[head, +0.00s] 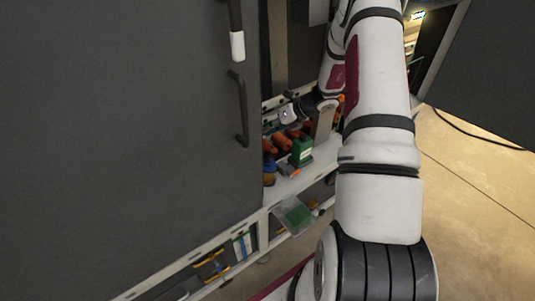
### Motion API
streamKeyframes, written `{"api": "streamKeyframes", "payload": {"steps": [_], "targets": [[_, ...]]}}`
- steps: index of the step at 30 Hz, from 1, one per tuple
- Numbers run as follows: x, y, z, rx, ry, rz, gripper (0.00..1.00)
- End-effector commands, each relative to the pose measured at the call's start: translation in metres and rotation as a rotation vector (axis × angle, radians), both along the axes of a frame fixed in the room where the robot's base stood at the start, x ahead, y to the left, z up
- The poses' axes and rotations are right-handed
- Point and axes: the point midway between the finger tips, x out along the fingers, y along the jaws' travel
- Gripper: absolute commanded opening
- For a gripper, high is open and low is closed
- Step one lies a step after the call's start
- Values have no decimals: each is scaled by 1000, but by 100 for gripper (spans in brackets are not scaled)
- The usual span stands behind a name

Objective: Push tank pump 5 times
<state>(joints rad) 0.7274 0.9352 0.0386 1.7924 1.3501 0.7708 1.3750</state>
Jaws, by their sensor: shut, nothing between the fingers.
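My arm rises through the right half of the head view and its far part bends down toward a shelf at the middle. The fingers of my gripper cannot be made out there. A tank pump cannot be picked out with certainty. A small white part (289,114) shows above the shelf, too small to identify.
A large dark panel with a handle (240,107) fills the left. The light shelf (285,190) holds several orange items and a green container (302,150). A clear bin with green contents (297,214) is below. Tan floor (480,190) is open at right, crossed by a dark cable.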

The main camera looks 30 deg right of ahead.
Motion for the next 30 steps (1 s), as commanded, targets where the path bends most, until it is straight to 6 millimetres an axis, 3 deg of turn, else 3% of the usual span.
{"api": "streamKeyframes", "payload": {"steps": [6, 15, 30], "targets": [[1, 1, -32, 3, 2, -2, 0], [1, 0, -66, 2, 2, -2, 0], [0, 0, -74, 1, 0, -1, 0]]}}
